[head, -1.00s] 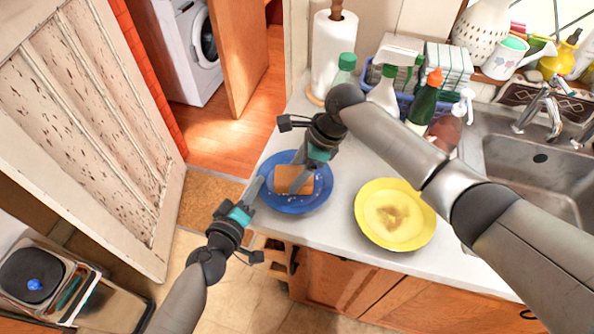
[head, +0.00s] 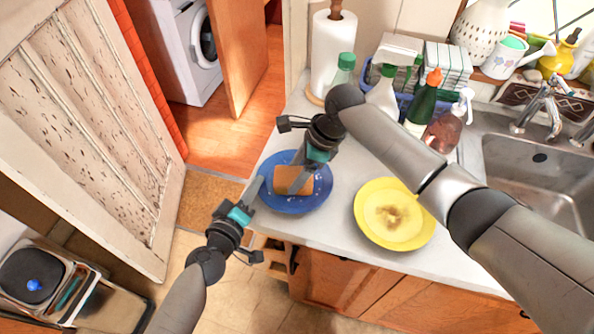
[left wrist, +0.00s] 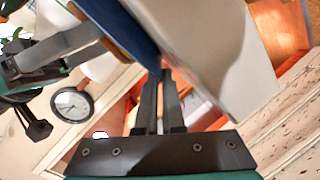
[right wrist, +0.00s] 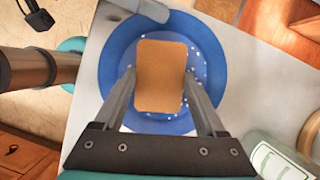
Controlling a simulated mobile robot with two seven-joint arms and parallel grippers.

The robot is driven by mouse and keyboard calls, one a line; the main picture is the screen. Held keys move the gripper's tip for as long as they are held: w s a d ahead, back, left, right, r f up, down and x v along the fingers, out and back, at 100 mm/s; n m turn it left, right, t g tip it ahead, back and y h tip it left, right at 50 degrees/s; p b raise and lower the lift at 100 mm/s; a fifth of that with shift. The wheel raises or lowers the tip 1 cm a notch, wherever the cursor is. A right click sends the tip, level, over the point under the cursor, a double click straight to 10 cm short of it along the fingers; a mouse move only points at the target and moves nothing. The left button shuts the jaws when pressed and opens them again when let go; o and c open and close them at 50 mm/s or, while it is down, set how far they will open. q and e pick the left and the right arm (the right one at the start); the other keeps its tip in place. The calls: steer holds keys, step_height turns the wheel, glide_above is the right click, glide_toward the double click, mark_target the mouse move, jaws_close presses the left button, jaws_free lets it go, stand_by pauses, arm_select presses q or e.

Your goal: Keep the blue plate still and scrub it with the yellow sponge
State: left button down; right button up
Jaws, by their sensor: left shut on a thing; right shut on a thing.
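The blue plate (head: 285,205) lies at the left front corner of the counter; white specks dot it. My left gripper (head: 258,187) is shut on the plate's left rim; the left wrist view shows the fingers (left wrist: 160,85) at the plate's edge (left wrist: 137,30). The sponge (head: 293,180), orange-brown in these views, lies flat over the plate's middle. My right gripper (right wrist: 159,85) is shut on the sponge (right wrist: 160,75), one finger at each side, from above. The sponge hides the middle of the plate.
A yellow plate (head: 370,230) with a brown stain lies to the right. A paper towel roll (head: 333,55), a spray bottle (head: 385,92) and other bottles stand behind. The sink (head: 545,185) is at the far right. The counter edge runs close to both plates.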

arm_select(q)
steer(key=shift+f, duration=0.1)
arm_select(e)
steer(key=shift+w+d+f, duration=0.15)
steer(key=shift+w+d, duration=0.05)
steer(key=shift+w, duration=0.1)
steer(key=shift+a+r, duration=0.1)
steer(key=shift+r, duration=4.25)
arm_select(q)
steer(key=c, duration=1)
jaws_free()
steer(key=shift+o, duration=0.2)
steer(key=shift+s+a, duration=0.1)
steer(key=shift+f, duration=0.1)
